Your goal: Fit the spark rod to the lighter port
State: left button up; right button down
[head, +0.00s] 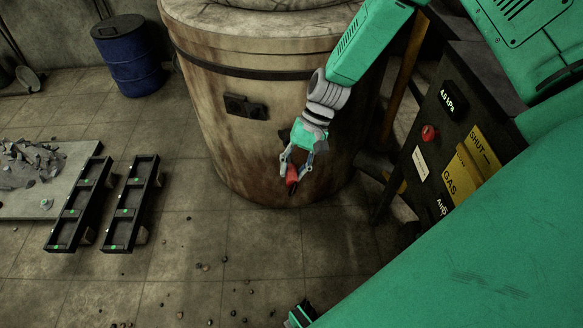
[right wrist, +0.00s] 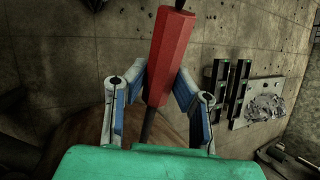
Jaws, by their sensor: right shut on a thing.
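My right gripper (head: 291,168) is shut on the red handle of the spark rod (head: 292,177), in front of the lower wall of the large round furnace (head: 215,125). In the right wrist view the red six-sided handle (right wrist: 168,60) lies between the two fingers, with a black end at the top and a thin dark rod running back toward my palm. A dark fitting (head: 245,107) on the furnace wall, up and left of the gripper, may be the lighter port; I cannot be sure.
A control box (head: 447,140) with a red knob, a "4.0 kPa" display and a yellow gas label stands to the right. A blue barrel (head: 128,55) stands back left. Black frames (head: 133,203) lie at left on the floor. Small debris dots the open floor.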

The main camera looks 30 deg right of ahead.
jog(key=shift+w+d+f, duration=0.15)
jog(key=shift+w+d, duration=0.1)
jog(key=shift+a, duration=0.15)
jog(key=shift+p, duration=0.45)
dwell(0.8)
jog(key=shift+w+d+f, duration=0.2)
jog(key=shift+w+d, duration=0.15)
jog(key=shift+w, duration=0.2)
dwell(1.0)
jog(key=shift+p, duration=0.45)
dwell(2.0)
